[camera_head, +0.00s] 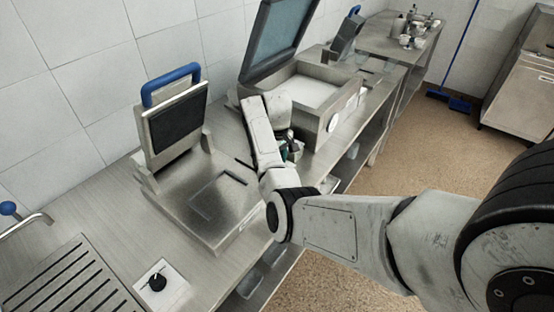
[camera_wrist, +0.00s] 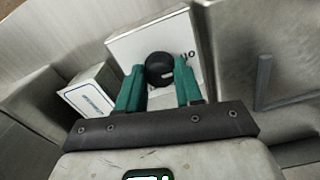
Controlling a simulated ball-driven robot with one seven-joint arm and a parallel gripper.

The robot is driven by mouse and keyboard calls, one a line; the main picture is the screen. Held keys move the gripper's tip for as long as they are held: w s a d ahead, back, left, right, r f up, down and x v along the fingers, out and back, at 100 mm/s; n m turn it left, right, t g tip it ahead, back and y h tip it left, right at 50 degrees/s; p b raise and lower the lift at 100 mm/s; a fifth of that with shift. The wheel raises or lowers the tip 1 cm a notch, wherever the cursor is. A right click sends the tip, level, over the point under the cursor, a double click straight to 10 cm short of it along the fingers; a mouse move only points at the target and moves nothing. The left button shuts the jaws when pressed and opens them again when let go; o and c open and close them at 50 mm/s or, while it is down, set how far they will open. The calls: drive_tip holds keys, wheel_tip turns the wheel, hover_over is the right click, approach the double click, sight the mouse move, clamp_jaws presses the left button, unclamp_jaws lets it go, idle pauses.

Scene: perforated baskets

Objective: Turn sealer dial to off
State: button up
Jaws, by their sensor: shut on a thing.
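The sealer dial, a round black knob (camera_wrist: 160,66) with a pale mark, stands on a white plate (camera_wrist: 135,45) in the wrist view. Part of a dark label, ending in "O", shows on the plate just right of the knob. My gripper (camera_wrist: 159,84) has teal fingers, one on each side of the knob, and is shut on it. In the head view, my gripper (camera_head: 292,150) is mostly hidden behind my wrist, beside the metal sealing machine (camera_head: 308,125) with its raised lid. The dial it holds is hidden there.
A white box with blue print (camera_wrist: 90,97) stands left of the fingers. A second machine with a blue handle (camera_head: 172,80) stands on the counter at left. Another black knob (camera_head: 157,281) is at the front left. A metal wall (camera_wrist: 245,60) rises close on the right.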

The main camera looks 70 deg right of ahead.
drive_tip(key=shift+w+r, duration=0.1)
drive_tip(key=shift+r, duration=0.05)
drive_tip(key=o, duration=1)
drive_tip(key=shift+o, duration=0.2)
wheel_tip(320, 180, up, 11)
drive_tip(key=shift+f, duration=0.2)
